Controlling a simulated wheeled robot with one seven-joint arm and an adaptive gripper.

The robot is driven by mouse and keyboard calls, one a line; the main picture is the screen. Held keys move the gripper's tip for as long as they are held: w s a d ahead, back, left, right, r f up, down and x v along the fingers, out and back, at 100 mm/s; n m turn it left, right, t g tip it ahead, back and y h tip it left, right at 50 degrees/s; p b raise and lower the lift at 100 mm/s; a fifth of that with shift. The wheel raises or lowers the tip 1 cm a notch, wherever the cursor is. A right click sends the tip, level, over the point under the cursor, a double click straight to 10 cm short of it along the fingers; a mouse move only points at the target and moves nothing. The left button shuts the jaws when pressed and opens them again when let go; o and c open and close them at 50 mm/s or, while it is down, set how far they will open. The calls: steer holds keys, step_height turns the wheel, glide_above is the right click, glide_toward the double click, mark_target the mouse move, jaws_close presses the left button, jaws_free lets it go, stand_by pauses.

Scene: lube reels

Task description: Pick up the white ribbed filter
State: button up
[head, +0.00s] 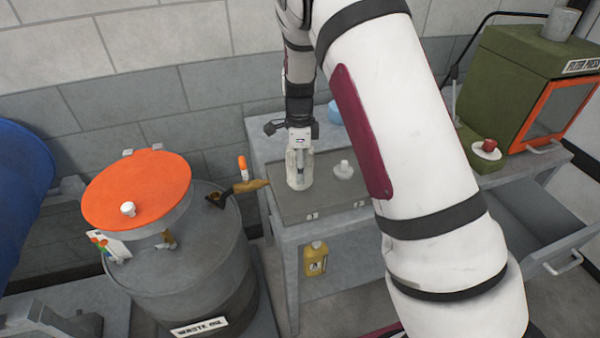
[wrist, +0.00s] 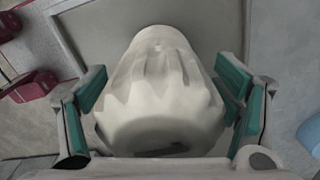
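The white ribbed filter (wrist: 155,95) lies between my gripper's two teal-padded fingers (wrist: 165,105) in the wrist view. Narrow gaps show between the pads and the filter's sides, so my gripper is open around it. In the head view, my gripper (head: 300,155) points down over the filter (head: 298,182), which stands on the grey mat (head: 320,212) of the workbench. The fingers partly cover it there.
A white knobbed piece (head: 344,171) is close at the filter's right. My arm hides much of the right side.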

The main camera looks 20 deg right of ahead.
steer(key=c, duration=1.1)
steer(key=shift+r, duration=0.15)
